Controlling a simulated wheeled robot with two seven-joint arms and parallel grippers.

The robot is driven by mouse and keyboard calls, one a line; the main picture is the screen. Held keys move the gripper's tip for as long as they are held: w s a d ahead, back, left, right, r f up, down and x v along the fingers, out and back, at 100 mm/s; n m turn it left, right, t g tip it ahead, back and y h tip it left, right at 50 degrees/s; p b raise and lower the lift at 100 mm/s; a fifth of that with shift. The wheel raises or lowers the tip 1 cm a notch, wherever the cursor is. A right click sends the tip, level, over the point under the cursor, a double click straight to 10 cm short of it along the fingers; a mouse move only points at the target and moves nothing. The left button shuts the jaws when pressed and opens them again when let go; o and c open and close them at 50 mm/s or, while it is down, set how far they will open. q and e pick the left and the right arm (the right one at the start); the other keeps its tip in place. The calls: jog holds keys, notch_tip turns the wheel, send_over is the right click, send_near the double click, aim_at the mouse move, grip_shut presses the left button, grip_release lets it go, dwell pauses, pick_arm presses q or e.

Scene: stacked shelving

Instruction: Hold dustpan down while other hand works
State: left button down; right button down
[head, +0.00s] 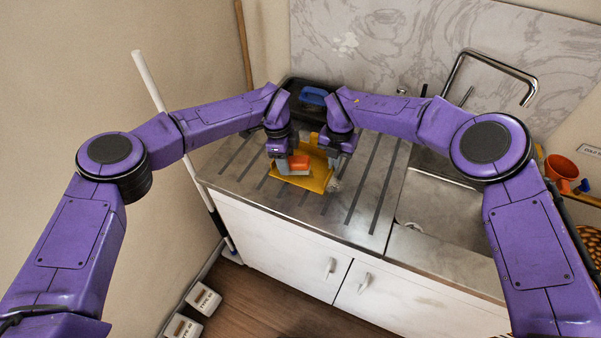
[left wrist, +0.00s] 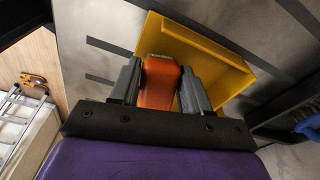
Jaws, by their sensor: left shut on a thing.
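A yellow dustpan (head: 317,180) lies on the ribbed metal drainboard, and its yellow pan also shows in the left wrist view (left wrist: 215,50). My left gripper (head: 293,165) is at the dustpan's orange handle (head: 300,161). In the left wrist view its two fingers close on either side of this orange handle (left wrist: 160,85). My right gripper (head: 337,160) hangs low at the right side of the dustpan; its fingers are small and partly hidden, so I cannot tell their opening or whether they touch anything. A small pale clump (head: 335,185) shows by the pan's right edge.
A dark tray (head: 292,86) with a blue object (head: 314,96) stands at the back of the counter. A sink (head: 440,205) with a curved tap (head: 490,58) is to the right. A white pole (head: 150,80) leans at the left. The drainboard's front is clear.

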aim_at(302, 158)
pick_arm(q)
jog(key=shift+s+f, duration=0.1)
jog(key=shift+s, duration=0.45)
jog(key=shift+w, duration=1.5)
jog(key=shift+r, duration=1.55)
jog(key=shift+s+d, duration=0.35)
jog(key=shift+d, duration=0.4)
jog(key=shift+s+d, duration=0.4)
jog(key=shift+d, duration=0.3)
jog(key=shift+s+d, duration=0.35)
jog(key=shift+d, duration=0.4)
